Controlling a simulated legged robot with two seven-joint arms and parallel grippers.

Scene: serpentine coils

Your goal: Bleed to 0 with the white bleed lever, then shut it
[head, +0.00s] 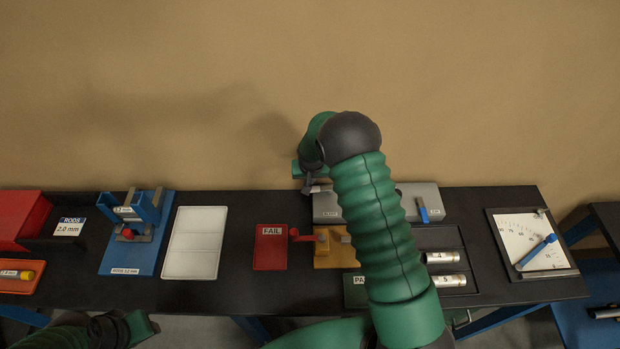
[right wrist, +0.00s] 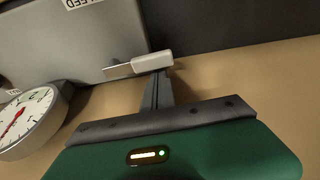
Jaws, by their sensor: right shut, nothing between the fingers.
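The white bleed lever (right wrist: 152,62) sticks out from the side of a grey block (right wrist: 60,42) with a partly cut-off BLEED label. My right gripper (right wrist: 155,82) is shut and empty, its fingertips right at the lever's underside in the picture; I cannot tell whether they touch. A round gauge (right wrist: 22,122) with a red needle shows at the left, its reading too small to tell. In the head view the grey block (head: 408,191) is partly behind my right arm, and my right gripper (head: 308,184) is at its far left end. My left gripper (head: 138,326) is at the lower left, fingers unclear.
A blue lever (head: 422,210) stands on the grey block's right part. A red FAIL tray (head: 270,247), an orange fixture (head: 325,245) and silver cylinders (head: 443,258) lie in front. A white tray (head: 194,243) and a scale board (head: 525,240) flank them.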

